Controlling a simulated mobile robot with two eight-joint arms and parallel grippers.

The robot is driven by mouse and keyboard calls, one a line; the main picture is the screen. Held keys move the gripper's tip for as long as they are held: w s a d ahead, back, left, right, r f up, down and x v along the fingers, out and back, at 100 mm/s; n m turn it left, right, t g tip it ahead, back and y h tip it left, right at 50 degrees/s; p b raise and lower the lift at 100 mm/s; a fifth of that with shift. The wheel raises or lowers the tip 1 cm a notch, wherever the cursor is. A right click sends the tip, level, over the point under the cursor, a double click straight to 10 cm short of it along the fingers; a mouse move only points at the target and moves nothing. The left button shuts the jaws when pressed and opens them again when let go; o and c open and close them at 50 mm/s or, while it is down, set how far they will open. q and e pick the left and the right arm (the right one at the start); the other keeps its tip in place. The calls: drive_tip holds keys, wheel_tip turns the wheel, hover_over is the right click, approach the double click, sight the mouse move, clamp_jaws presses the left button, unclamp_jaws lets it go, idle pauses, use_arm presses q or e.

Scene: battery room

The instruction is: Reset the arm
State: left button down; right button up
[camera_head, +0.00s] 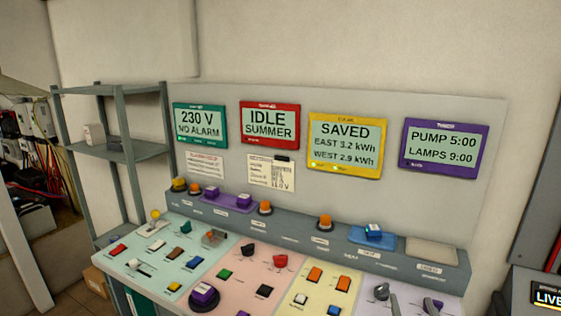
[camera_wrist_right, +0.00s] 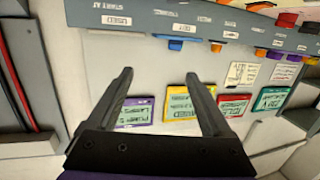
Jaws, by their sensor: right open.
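My right gripper (camera_wrist_right: 159,74) is open and empty in the right wrist view, its two dark fingers spread apart. That view is upside down and looks at the back panel, with the displays behind the fingers and the labelled ledge above them. I cannot make out the right gripper for sure in the head view. My left gripper is not in view. The sloped control desk (camera_head: 135,262) in the head view carries coloured buttons, switches and knobs. Above it a green display (camera_head: 200,126) reads 230 V NO ALARM, and a red display (camera_head: 270,126) reads IDLE SUMMER.
A yellow display (camera_head: 346,145) reads SAVED, and a purple display (camera_head: 443,149) shows pump and lamp times. A ledge (camera_head: 290,236) holds several buttons and a blue block (camera_head: 372,236). A grey shelf rack (camera_head: 122,151) stands left. Grey cabinet parts edge the right.

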drive_tip(key=s+a+f+g, duration=0.1)
drive_tip(key=s+f+g, duration=0.1)
drive_tip(key=s+a+f+g+p, duration=0.1)
drive_tip(key=s+f, duration=0.1)
drive_tip(key=s, duration=0.1)
drive_tip(key=s+a+f+g+p, duration=0.1)
drive_tip(key=s+g, duration=0.1)
drive_tip(key=s, duration=0.1)
drive_tip(key=shift+a+f+g, duration=0.3)
drive_tip(key=shift+f, duration=0.1)
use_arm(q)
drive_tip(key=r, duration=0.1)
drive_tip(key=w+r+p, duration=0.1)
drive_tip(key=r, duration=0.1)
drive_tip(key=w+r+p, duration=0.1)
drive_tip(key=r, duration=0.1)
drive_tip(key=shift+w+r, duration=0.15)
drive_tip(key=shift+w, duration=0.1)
use_arm(e)
drive_tip(key=s+a+f+n+g+y, duration=0.1)
drive_tip(key=s+a+f+g, duration=0.1)
drive_tip(key=s, duration=0.3)
drive_tip(key=s+a+f+g+y, duration=0.2)
drive_tip(key=s+a+f, duration=0.1)
drive_tip(key=s+a, duration=0.2)
drive_tip(key=shift+s+f+n+g, duration=0.15)
drive_tip(key=shift+s+n+g, duration=0.2)
drive_tip(key=shift+s, duration=0.25)
drive_tip(key=shift+a, duration=0.1)
